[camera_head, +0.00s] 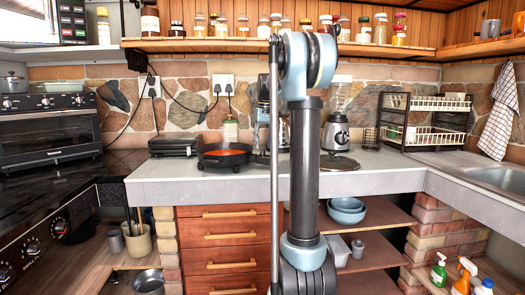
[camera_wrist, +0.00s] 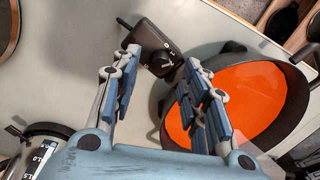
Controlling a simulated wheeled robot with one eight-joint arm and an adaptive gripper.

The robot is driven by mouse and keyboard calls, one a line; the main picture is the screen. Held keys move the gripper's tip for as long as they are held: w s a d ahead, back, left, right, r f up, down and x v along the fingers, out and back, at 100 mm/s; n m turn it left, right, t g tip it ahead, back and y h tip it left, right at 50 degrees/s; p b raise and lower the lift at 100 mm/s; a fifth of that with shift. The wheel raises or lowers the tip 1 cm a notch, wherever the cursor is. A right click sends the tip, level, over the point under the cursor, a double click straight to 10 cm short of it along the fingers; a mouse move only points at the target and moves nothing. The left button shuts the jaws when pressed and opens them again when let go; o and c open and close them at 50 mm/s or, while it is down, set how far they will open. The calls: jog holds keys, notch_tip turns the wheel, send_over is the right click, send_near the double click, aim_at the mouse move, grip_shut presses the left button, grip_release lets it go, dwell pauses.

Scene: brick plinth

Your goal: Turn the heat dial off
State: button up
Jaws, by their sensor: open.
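The heat dial (camera_wrist: 162,66) is a dark round knob with a pale pointer, on a black control box (camera_wrist: 148,42) with white marks. The box sits at the side of a round black electric pan (camera_wrist: 235,78) with an orange inside. My gripper (camera_wrist: 161,58) is open in the wrist view, one finger on each side of the dial in the picture. No contact shows, and I cannot tell its height above the dial. In the head view the pan (camera_head: 223,158) stands on the counter left of my arm; the dial cannot be made out there.
A black appliance (camera_head: 175,146) stands left of the pan and a blender (camera_head: 336,130) to its right. A vessel with measuring marks (camera_wrist: 42,150) is at the wrist view's lower left. The grey counter (camera_wrist: 75,75) left of the control box is clear.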

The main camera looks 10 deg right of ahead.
aim_at(263, 153)
jog(key=shift+f, duration=1.25)
jog(key=shift+c, duration=0.2)
grip_shut()
jog(key=shift+n, duration=0.3)
jog(key=n, duration=0.3)
jog(key=shift+a, duration=0.1)
jog(key=shift+n, duration=2.1)
